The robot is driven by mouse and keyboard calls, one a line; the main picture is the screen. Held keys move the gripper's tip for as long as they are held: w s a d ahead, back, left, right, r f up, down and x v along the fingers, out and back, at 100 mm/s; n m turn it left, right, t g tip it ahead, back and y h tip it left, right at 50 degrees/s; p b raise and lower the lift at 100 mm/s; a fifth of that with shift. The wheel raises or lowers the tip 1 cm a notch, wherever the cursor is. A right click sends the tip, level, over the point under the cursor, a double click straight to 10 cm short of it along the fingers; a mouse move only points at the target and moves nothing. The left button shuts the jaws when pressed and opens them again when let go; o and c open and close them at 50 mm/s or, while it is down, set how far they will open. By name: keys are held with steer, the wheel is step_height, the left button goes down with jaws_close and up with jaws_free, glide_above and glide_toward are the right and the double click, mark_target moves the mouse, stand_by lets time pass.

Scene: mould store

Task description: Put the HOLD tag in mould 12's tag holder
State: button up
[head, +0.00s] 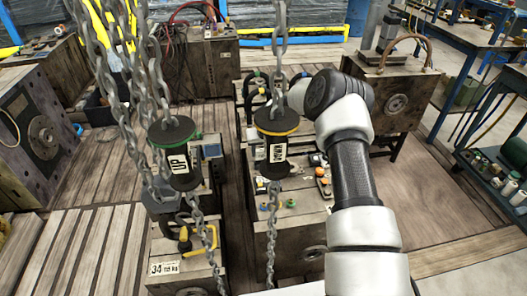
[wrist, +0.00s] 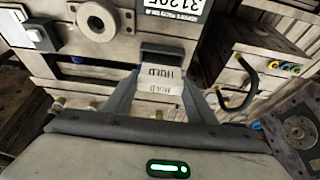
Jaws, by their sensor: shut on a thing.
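In the wrist view my gripper (wrist: 160,84) is shut on a small white HOLD tag (wrist: 158,76), with a grey finger at each side. The lettering is upside down and shows twice, on an upper and a lower face. Just beyond the tag is a dark, slot-like holder (wrist: 168,52) on a pale mould face (wrist: 112,62). The tag's far edge is close to it; I cannot tell if they touch. No number 12 is readable. In the head view my arm reaches in from the lower right, and its gripper is hidden behind the wrist and a hanging chain.
Hanging chains with green-banded (head: 174,150) and yellow-banded (head: 277,140) black blocks cross the head view. A mould marked 34 (head: 165,268) stands at lower left. In the wrist view, a round boss (wrist: 96,22) and a dark hose (wrist: 240,88) flank the holder.

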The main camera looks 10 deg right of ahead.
steer(key=shift+f, duration=0.15)
stand_by(0.3)
steer(key=shift+f+b, duration=0.35)
steer(key=shift+b, duration=0.25)
steer(key=shift+f+b, duration=0.6)
stand_by(0.4)
steer(key=o, duration=1.1)
steer(key=p+v, duration=0.3)
steer(key=v, duration=1.4)
steer(key=shift+s+r, duration=0.15)
steer(key=shift+r, duration=0.05)
steer(key=shift+d, duration=0.1)
